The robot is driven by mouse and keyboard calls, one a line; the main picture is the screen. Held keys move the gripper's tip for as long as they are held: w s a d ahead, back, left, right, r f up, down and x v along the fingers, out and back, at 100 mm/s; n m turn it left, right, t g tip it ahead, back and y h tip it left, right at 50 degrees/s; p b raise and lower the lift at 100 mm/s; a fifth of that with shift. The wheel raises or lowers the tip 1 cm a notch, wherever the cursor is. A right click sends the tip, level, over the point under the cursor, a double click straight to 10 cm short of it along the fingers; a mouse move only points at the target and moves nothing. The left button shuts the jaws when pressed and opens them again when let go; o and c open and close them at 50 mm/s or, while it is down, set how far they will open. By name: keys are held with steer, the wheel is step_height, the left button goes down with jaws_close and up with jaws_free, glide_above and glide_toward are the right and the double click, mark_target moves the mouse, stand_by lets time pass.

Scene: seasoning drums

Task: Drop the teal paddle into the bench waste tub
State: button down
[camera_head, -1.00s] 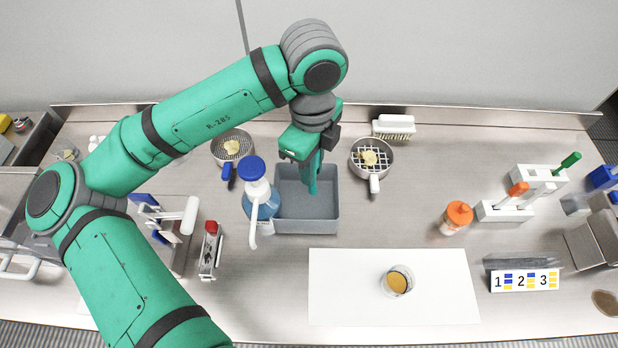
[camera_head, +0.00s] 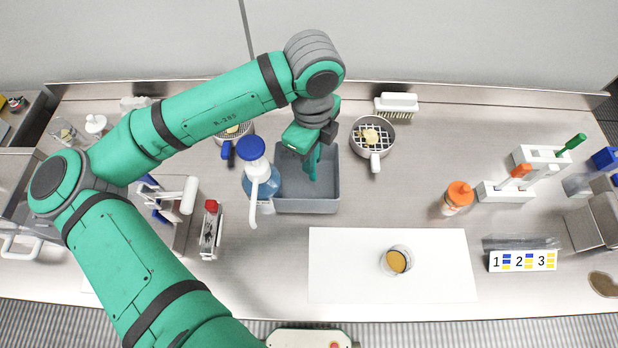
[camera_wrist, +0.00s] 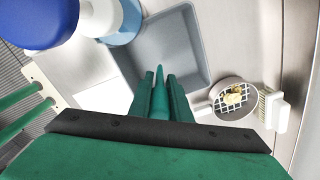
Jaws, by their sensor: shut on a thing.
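The bench waste tub is a grey open box (camera_head: 300,206) on the steel bench, near the middle of the head view; it also shows in the wrist view (camera_wrist: 198,38). My gripper (camera_head: 312,165) points down over the tub's opening. In the wrist view my gripper (camera_wrist: 160,80) is shut on the teal paddle (camera_wrist: 160,88), a slim green piece between the two green fingers. In the head view the fingers and paddle blend together. I cannot tell how far the paddle's lower end is above the tub floor.
A blue-capped wash bottle (camera_head: 258,178) stands close at the tub's left. A sieve pan (camera_head: 372,136) and a white brush (camera_head: 396,104) are to the right. An orange-capped bottle (camera_head: 458,196) stands farther right. A white mat (camera_head: 340,262) with a cup (camera_head: 397,261) lies in front.

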steer(key=c, duration=1.6)
jaws_free()
steer(key=shift+o, duration=0.2)
steer(key=shift+r, duration=0.1)
step_height(320, 180, up, 11)
steer(key=shift+f, duration=0.15)
